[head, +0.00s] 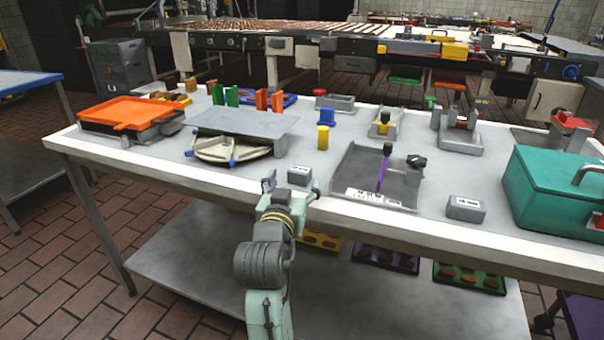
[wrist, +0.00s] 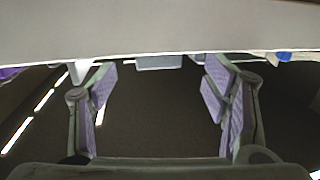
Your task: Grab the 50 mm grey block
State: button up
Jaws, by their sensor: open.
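A small grey block (head: 299,175) with a white label sits near the front edge of the table. A second, larger-looking grey block (head: 466,209) with a label lies farther right, beside the teal box. I cannot read either label surely. My gripper (head: 291,190) is open and empty at the table's front edge, its fingers spread just in front of the smaller block. In the wrist view, my gripper (wrist: 158,82) shows both fingers apart, with a grey block (wrist: 158,62) beyond and between their tips. Most of that block is cut off by the table edge there.
A grey tray (head: 348,166) with a purple-handled tool stands right of the smaller block. A grey plate over a round device (head: 232,150) stands left. A yellow cylinder (head: 323,138) stands behind. The teal box (head: 545,190) fills the right end. The table's front edge (head: 380,214) is close to my gripper.

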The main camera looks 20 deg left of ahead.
aim_at(298, 174)
jog(key=w+p, duration=0.1)
jog(key=w, duration=0.4)
jog(key=shift+a+r+p, duration=0.15)
jog(key=shift+a+p, duration=0.05)
jog(key=shift+p, duration=0.15)
jog(key=shift+w+a, duration=0.1)
jog(key=shift+w, duration=0.35)
jog(key=shift+c, duration=0.5)
jog(key=c, duration=1.2)
